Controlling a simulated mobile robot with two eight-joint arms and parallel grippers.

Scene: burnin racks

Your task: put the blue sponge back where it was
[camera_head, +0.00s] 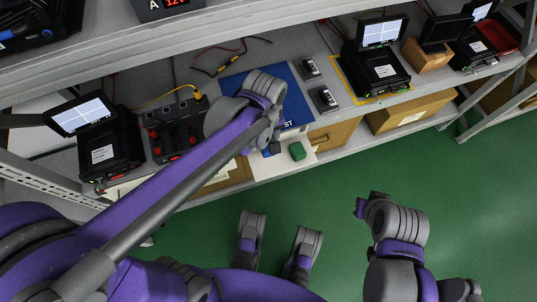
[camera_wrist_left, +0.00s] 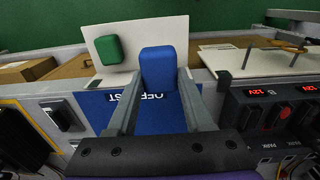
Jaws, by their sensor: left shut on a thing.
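My left gripper (camera_wrist_left: 155,105) is shut on the blue sponge (camera_wrist_left: 158,68), which stands out between its fingertips in the left wrist view. In the head view the left gripper (camera_head: 270,145) is over the front edge of the bench, partly hidden by its own wrist. The held sponge is near a white board (camera_wrist_left: 175,30), and I cannot tell whether it touches it. A green sponge (camera_wrist_left: 110,50) lies on that board, beside the blue one; the head view shows it too (camera_head: 297,151). My right arm hangs over the floor; its fingers cannot be made out.
A blue mat with white lettering (camera_wrist_left: 90,104) lies on the shelf, with small meters (camera_head: 323,99) to its right. A red-and-black power unit (camera_head: 176,130) and monitor units stand left and right (camera_head: 376,68). Cardboard boxes (camera_head: 411,112) sit on the lower shelf. Green floor is clear in front.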

